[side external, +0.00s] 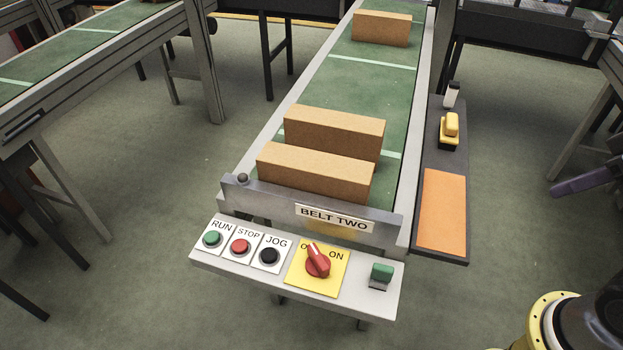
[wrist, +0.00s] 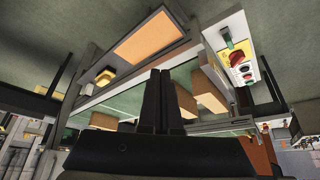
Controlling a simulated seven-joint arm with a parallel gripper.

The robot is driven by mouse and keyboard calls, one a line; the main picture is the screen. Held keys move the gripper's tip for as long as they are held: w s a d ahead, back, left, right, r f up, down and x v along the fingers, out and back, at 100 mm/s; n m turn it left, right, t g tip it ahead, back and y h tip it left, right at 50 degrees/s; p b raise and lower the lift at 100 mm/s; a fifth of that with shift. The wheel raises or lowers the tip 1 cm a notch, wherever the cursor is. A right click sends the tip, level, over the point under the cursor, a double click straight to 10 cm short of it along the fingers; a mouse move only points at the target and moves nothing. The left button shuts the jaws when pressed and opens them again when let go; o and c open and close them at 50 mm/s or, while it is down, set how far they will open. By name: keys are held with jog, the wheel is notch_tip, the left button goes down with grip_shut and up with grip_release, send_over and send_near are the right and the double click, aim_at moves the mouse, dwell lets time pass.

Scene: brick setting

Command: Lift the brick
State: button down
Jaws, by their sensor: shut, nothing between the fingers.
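Three tan bricks lie on the green belt marked BELT TWO in the side external view. The front brick (side external: 315,172) rests by the end plate, a second brick (side external: 335,132) is just behind it, and a third brick (side external: 381,28) lies at the far end. In the wrist view, two bricks (wrist: 208,92) (wrist: 184,100) show right of my gripper (wrist: 161,74). Its black fingers are together and hold nothing. They stand apart from the bricks, and part of the belt is hidden behind them.
The end plate (side external: 250,194) closes the belt's near end. In front is a control panel (side external: 210,258) with buttons and a red switch (side external: 318,262). A side shelf (side external: 442,215) carries an orange pad and a yellow object (side external: 450,127). Another belt (side external: 75,50) stands at left.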

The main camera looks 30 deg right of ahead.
jog(key=c, duration=1.5)
grip_release()
jog(key=shift+c, duration=0.2)
jog(key=o, duration=1.5)
jog(key=shift+o, duration=0.2)
